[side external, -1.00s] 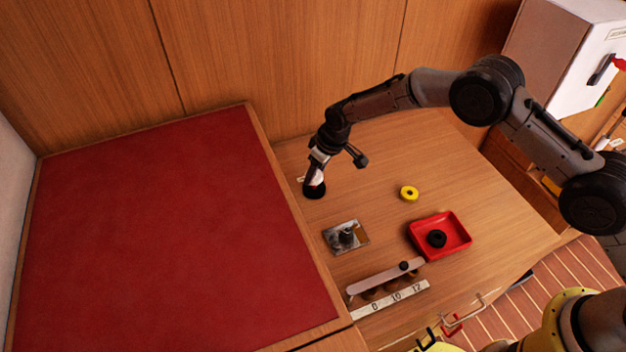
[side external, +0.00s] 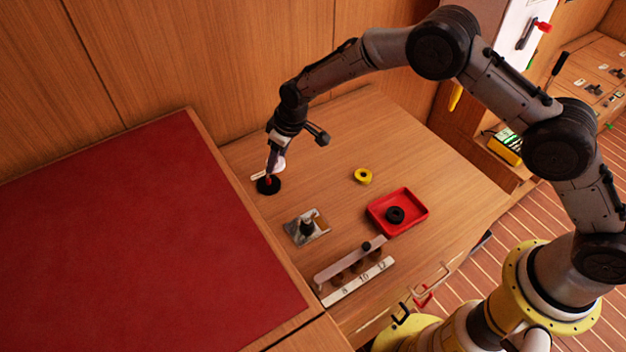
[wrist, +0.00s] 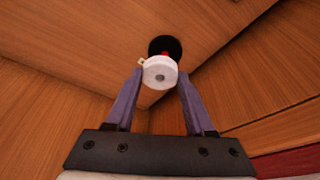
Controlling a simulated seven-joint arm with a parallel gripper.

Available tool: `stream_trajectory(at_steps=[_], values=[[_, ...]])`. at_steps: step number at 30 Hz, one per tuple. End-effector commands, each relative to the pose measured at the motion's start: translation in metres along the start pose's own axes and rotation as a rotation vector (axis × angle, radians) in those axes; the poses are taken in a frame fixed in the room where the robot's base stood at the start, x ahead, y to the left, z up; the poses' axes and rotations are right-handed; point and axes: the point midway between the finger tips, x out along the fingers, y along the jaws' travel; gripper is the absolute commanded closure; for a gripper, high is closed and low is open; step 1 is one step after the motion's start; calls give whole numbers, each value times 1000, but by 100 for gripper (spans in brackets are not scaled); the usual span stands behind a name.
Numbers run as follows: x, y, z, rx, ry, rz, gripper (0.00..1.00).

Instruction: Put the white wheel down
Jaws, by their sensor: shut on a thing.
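My gripper (wrist: 160,78) is shut on the white wheel (wrist: 160,72), which sits between its two fingertips in the wrist view. The wheel is a small white disc with a grey centre. In the side external view the wheel (side external: 279,163) shows as a white patch at my fingertips, partly hidden by them. Beyond it is a round black base (side external: 268,187) on the wooden bench, with something red (side external: 268,179) at its middle. The wheel appears above this base; I cannot tell whether it touches the red part.
A yellow ring (side external: 363,176) lies on the bench (side external: 330,140) to the right. A red tray (side external: 424,212) holds a black ring (side external: 395,214). A metal plate with a dark fitting (side external: 306,229) and a numbered strip (side external: 358,281) are in front. A red-topped surface (side external: 120,240) lies left.

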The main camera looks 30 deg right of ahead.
Motion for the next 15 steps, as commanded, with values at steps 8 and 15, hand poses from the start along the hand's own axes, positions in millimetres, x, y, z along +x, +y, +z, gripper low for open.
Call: stream_trajectory(at_steps=[8,15], values=[[-48,17,50,3,5,-8,100],[-81,25,104,6,6,-8,100]])
